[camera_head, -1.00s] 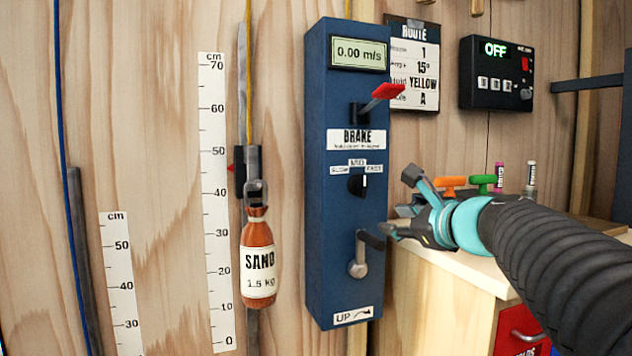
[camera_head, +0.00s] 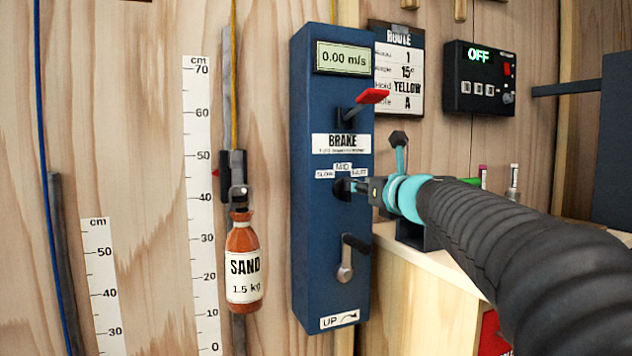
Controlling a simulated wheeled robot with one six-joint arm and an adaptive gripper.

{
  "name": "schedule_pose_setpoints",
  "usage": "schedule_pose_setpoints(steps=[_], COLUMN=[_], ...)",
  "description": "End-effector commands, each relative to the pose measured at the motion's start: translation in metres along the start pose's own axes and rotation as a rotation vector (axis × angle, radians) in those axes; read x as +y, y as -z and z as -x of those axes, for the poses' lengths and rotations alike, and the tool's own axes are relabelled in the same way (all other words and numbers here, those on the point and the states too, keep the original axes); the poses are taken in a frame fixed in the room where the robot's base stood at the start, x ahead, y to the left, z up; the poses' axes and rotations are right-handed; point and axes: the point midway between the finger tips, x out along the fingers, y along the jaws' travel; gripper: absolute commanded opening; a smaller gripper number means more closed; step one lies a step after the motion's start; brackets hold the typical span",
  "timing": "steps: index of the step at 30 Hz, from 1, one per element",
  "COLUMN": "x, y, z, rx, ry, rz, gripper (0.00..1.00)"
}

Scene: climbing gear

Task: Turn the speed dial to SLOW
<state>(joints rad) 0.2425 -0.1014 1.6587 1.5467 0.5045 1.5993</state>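The speed dial (camera_head: 341,190) is a small black knob on the front of the tall blue box (camera_head: 318,240). Labels SLOW (camera_head: 324,174), MID (camera_head: 342,167) and FAST (camera_head: 360,173) sit in an arc above it. My gripper (camera_head: 357,187) reaches in from the right, with its fingertips at the right side of the dial. The fingers partly cover the dial, so its pointer cannot be read. I cannot tell whether the fingers close on the knob or only stand beside it.
A red-tipped brake lever (camera_head: 371,97) juts out above the dial, and a crank (camera_head: 347,262) sits below. A speed display (camera_head: 344,58) reads 0.00 m/s. A sand bottle (camera_head: 243,265) hangs to the left. A wooden cabinet (camera_head: 420,290) stands at lower right.

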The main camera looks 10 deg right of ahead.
Motion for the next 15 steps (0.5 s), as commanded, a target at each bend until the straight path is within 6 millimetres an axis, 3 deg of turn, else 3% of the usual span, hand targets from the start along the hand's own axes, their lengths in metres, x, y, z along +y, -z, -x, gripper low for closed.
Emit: schedule_pose_setpoints(steps=[6,15], x=[0.000,0.000], y=[0.000,0.000], z=[-0.036,-0.054], rx=[0.001,0.000], ry=[-0.001,0.000], rz=[0.000,0.001], gripper=[0.39,0.39])
